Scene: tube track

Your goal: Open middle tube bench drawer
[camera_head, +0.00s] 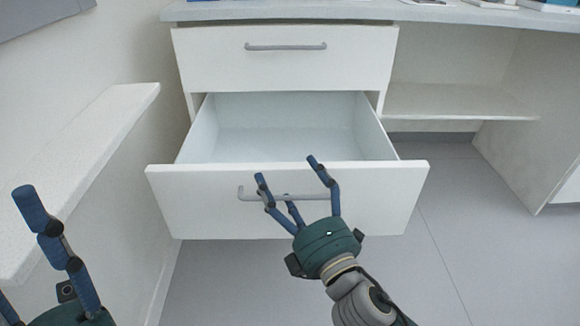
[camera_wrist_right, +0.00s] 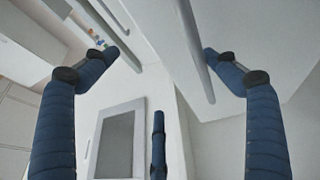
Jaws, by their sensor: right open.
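The middle drawer (camera_head: 190,205), white and just below the shut top drawer (camera_head: 285,65), stands pulled out and looks empty inside. Its grey bar handle (camera_head: 245,193) runs across its front. My right gripper (camera_head: 288,172) is open in front of that handle, with its blue fingers spread over it and partly hiding it. In the right wrist view a grey bar (camera_wrist_right: 192,50) lies between the spread fingers; I cannot tell whether they touch it. My left gripper (camera_head: 55,245) is partly in view at the lower left, cut off by the picture edge.
A white bench top (camera_head: 300,12) runs along the back above the drawers. A white ledge (camera_head: 100,125) stands at the left. An open shelf (camera_head: 450,103) is at the right. The grey floor (camera_head: 450,240) is clear at the right of the drawer.

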